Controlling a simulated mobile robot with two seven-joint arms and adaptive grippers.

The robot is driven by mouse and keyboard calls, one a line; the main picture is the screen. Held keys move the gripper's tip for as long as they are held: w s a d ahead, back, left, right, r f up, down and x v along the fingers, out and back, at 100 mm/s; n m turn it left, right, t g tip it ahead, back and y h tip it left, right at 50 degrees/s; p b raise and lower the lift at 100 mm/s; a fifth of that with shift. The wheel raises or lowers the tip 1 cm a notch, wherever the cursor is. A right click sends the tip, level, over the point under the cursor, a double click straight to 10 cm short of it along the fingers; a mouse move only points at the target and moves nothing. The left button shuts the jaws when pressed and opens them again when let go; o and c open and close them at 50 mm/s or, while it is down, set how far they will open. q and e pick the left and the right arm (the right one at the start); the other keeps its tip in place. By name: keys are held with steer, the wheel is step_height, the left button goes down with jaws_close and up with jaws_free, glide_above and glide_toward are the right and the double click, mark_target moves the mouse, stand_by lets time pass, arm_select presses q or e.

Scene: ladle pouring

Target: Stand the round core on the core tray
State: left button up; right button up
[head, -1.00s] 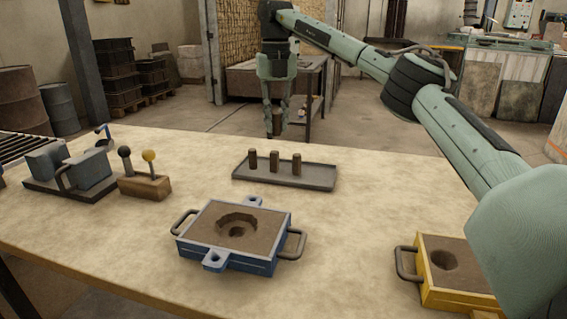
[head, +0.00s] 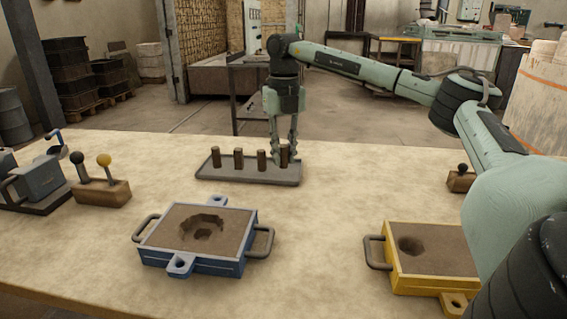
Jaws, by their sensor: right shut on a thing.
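The core tray (head: 247,176) is a dark, low-rimmed tray at the back middle of the table. Three brown cores stand upright on it in a row: the left one (head: 216,157), the middle one (head: 238,158) and one farther right (head: 262,160). My right gripper (head: 285,152) points down over the tray's right end. It is shut on the round core (head: 285,151), which is upright and in line with the others. The fingers partly hide this core, and I cannot tell whether its base touches the tray. My left gripper is not in view.
A blue mould box (head: 205,262) is at the front middle and a yellow one (head: 430,283) at the front right. A wooden block with two knobbed tools (head: 101,192) and a grey vise-like device (head: 40,185) are at left. Bare table lies between the tray and the boxes.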

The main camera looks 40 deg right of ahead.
mark_target(284, 167)
steer(key=shift+f, duration=1.45)
steer(key=o, duration=0.7)
steer(key=shift+f, duration=0.1)
steer(key=shift+o, duration=0.2)
step_height(284, 167, up, 12)
steer(key=shift+r, duration=0.1)
